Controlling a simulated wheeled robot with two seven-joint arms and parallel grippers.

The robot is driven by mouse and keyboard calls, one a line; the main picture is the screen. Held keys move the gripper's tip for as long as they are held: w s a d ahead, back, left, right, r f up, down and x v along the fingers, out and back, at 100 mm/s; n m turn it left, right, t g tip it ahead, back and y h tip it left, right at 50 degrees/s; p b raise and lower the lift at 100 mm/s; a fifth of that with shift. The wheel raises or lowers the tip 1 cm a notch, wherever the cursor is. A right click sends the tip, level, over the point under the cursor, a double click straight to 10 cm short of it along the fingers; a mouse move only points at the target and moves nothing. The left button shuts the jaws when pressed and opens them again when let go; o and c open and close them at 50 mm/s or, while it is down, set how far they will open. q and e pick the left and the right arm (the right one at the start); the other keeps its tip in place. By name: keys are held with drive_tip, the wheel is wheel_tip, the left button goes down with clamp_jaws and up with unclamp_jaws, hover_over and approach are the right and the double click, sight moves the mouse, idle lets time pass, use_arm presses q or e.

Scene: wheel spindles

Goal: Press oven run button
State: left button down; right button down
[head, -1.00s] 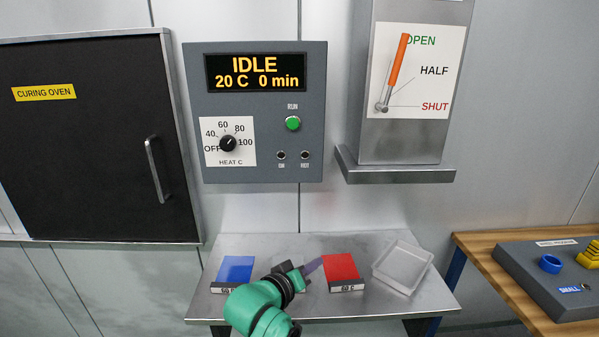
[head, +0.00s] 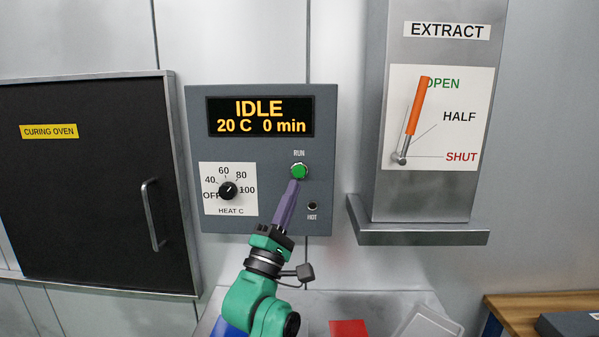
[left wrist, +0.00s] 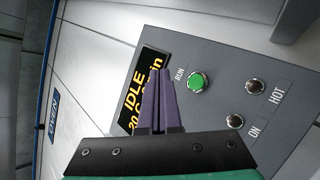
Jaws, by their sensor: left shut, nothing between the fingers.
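The green RUN button (head: 299,171) sits on the grey oven control panel (head: 262,222). The panel's display (head: 260,117) reads IDLE, 20 C, 0 min. My left gripper (head: 294,184) is shut and empty, its purple fingers pointing up just below the button in the head view. In the left wrist view the button (left wrist: 198,81) lies to the right of the purple fingertips (left wrist: 158,72), and a gap shows between them in the picture. I cannot tell whether they touch the panel. The ON lamp shows in the left wrist view (left wrist: 235,121) and is hidden in the head view. My right gripper is not in view.
The heat dial (head: 228,191) is left of the button, and the HOT lamp (head: 312,206) is below it. The closed curing oven door (head: 90,200) is at left. The extract lever (head: 417,106) points near OPEN, above a protruding metal ledge (head: 420,235). Red (head: 348,328) and blue blocks lie below.

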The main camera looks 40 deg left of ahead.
sight(299, 171)
use_arm(q)
drive_tip(key=w+a, duration=0.5)
drive_tip(key=w, duration=0.2)
drive_tip(key=shift+w+a, duration=0.2)
drive_tip(key=shift+f, duration=0.1)
idle(0.5)
idle(1.3)
drive_tip(key=shift+w+a, duration=0.25)
drive_tip(key=shift+w, duration=0.1)
drive_tip(key=shift+w+a+b, duration=0.2)
drive_tip(key=shift+w+b, duration=0.05)
drive_tip(key=shift+b, duration=0.1)
idle(0.7)
drive_tip(key=shift+s+d, duration=0.45)
drive_tip(key=shift+s, duration=0.2)
